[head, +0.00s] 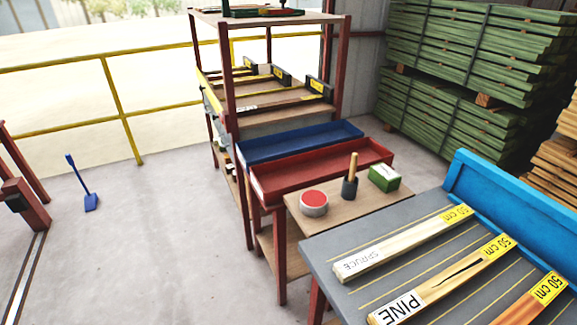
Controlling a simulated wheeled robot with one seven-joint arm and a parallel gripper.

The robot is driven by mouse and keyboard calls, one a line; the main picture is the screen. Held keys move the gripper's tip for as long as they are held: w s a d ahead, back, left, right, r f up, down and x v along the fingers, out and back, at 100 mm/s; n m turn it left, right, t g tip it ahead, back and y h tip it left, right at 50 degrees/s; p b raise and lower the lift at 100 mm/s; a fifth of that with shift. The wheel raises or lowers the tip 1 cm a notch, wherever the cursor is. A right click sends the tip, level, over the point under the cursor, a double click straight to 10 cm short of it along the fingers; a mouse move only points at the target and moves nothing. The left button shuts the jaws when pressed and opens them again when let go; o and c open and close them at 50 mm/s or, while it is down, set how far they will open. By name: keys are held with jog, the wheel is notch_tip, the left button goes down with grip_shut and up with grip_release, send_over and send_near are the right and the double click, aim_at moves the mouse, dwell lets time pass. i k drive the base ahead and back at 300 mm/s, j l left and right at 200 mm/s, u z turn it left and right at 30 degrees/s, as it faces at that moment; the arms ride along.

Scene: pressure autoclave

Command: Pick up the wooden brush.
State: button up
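A wooden handle (352,166), probably the brush, stands almost upright in a dark cup (349,188) on a small wooden side table (345,218). Its lower end is hidden inside the cup, so I cannot see bristles. My gripper is not in view.
A round tin with a red top (313,203) stands left of the cup, and a green and white box (384,178) right of it. A red tray (262,184) and blue tray (262,148) lie behind. A grey table (340,246) with labelled boards is in front. Floor (165,235) at left is mostly clear.

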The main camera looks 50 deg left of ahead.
aim_at(352, 171)
jog(key=u, duration=1.05)
